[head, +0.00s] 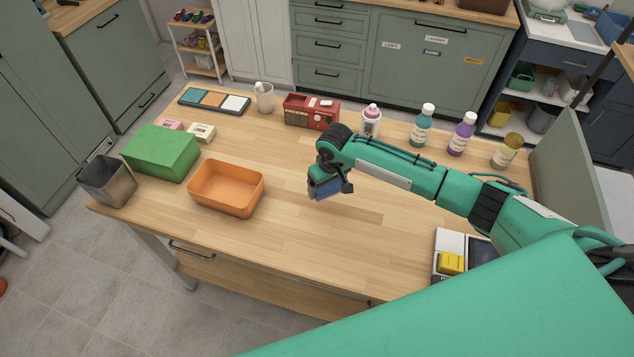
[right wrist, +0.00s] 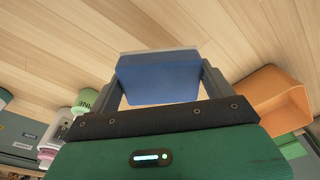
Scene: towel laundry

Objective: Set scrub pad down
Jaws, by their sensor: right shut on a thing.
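The scrub pad (right wrist: 158,78) is a blue block in the right wrist view. My right gripper (right wrist: 160,85) is shut on it, with one finger at each side. My left gripper is not in view.
The orange bin (head: 227,207), green box (head: 160,152) and grey cup (head: 107,181) stand at left. A red radio (head: 312,111) and several bottles (head: 462,134) line the back. A divided tray with a yellow block (head: 451,263) is at front right. The table's middle and front are clear.

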